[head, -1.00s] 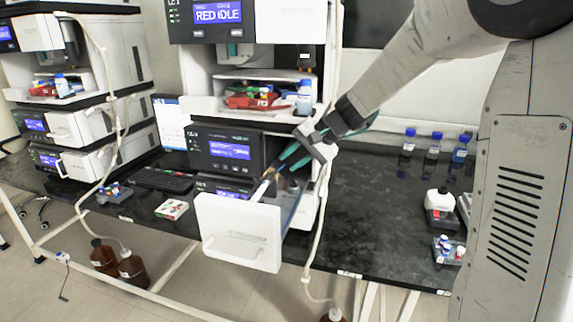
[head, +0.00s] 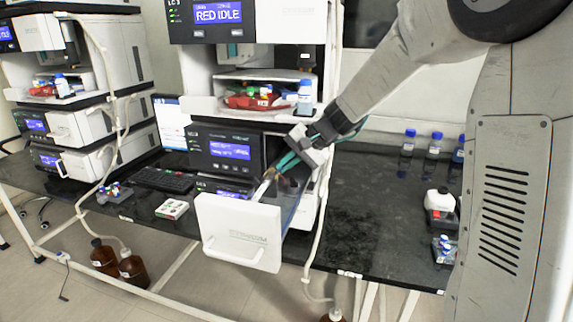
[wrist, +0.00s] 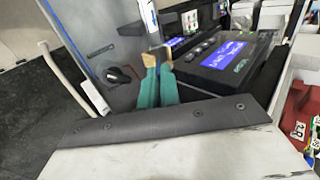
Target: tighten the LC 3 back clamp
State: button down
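The LC 3 unit's white-fronted drawer (head: 240,232) is pulled out toward me. A thin white column (head: 262,190) lies in it, and its near length shows in the wrist view (wrist: 149,18). My gripper (head: 272,175) has teal fingers with tan tips and points down into the drawer at the column's rear end. In the wrist view the tips (wrist: 157,57) are close together where the column ends; whether they grip something there is hidden. A black clamp-like knob (wrist: 122,75) sits on the drawer's blue-grey surface, left of the fingers. I cannot tell whether it is the back clamp.
The LC 3 display module (head: 228,150) stands close behind the drawer. A white tube (head: 322,215) hangs just right of it. A keyboard (head: 165,180) and small box (head: 172,209) lie to the left.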

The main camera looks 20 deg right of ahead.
jog(key=a+g+h, duration=0.1)
jog(key=h, duration=0.1)
jog(key=w+a+r+g+h, duration=0.1)
jog(key=h, duration=0.1)
jog(key=shift+w+r+g, duration=0.2)
jog(key=shift+g, duration=0.2)
jog(key=a+g+h, duration=0.1)
jog(key=w+g+h, duration=0.1)
jog(key=h, duration=0.1)
jog(key=shift+w+a+r+g+h, duration=0.1)
jog(key=shift+w+a+g+h, duration=0.1)
jog(key=shift+a+g+h, duration=0.15)
jog(key=a+g+h, duration=0.1)
jog(key=w+a+g+h, duration=0.1)
jog(key=h, duration=0.1)
jog(key=shift+w+f+g+h, duration=0.1)
jog(key=shift+f+g+h, duration=0.15)
jog(key=shift+f+g, duration=0.1)
jog(key=shift+w+a+f+g+h, duration=0.3)
jog(key=shift+g+h, duration=0.25)
jog(key=shift+h, duration=0.25)
jog(key=shift+w+a+f+g+h, duration=0.15)
jog(key=shift+a+f+g+h, duration=0.1)
jog(key=shift+g+h, duration=0.45)
jog(key=c, duration=1.6)
grip_release()
